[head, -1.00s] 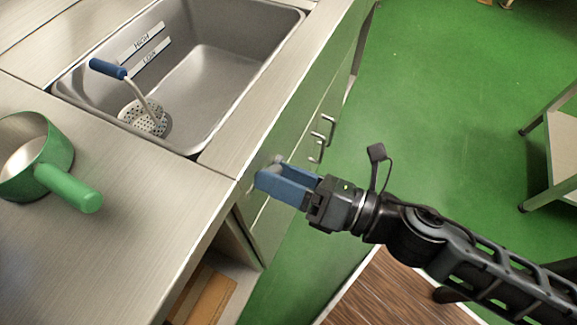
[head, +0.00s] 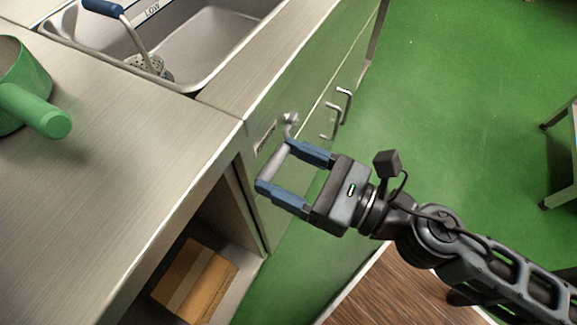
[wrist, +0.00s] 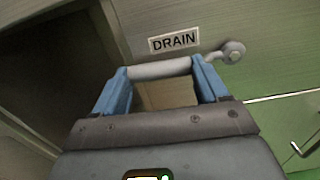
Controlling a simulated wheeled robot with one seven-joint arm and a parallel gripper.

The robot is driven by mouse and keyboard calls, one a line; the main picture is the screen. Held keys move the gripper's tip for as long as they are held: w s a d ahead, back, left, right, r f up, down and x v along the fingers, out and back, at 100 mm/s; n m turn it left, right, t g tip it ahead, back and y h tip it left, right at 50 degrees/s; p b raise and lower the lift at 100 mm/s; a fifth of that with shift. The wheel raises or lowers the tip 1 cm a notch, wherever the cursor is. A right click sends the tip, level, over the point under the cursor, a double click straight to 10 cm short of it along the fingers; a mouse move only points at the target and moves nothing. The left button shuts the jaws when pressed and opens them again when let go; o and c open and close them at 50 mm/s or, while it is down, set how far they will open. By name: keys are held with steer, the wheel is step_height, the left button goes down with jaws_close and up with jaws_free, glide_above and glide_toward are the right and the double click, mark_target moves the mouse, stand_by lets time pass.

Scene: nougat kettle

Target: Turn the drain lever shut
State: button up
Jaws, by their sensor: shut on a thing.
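The drain lever is a grey bar (wrist: 160,69) with a round pivot (wrist: 234,51) at its right end, on the green cabinet front just under a DRAIN label (wrist: 174,41). In the wrist view the bar lies nearly level below the label. My gripper (wrist: 161,71) has its blue fingers at the two ends of the bar, with the bar spanning between the fingertips. In the head view the lever (head: 277,161) runs from its pivot toward the near side, between the fingertips of my gripper (head: 281,168).
A steel sink (head: 210,50) with a blue-handled strainer (head: 104,8) is set in the counter (head: 120,160). A green pan (head: 22,85) stands at left. Below is an open shelf with a brown box (head: 195,282). Cabinet handles (head: 345,104) stick out beyond the lever.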

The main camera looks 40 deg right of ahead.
steer(key=shift+f+n, duration=0.3)
steer(key=shift+n, duration=0.1)
steer(key=o, duration=1.5)
steer(key=b+v, duration=0.5)
steer(key=v, duration=0.2)
steer(key=shift+s, duration=0.35)
steer(key=shift+d, duration=0.1)
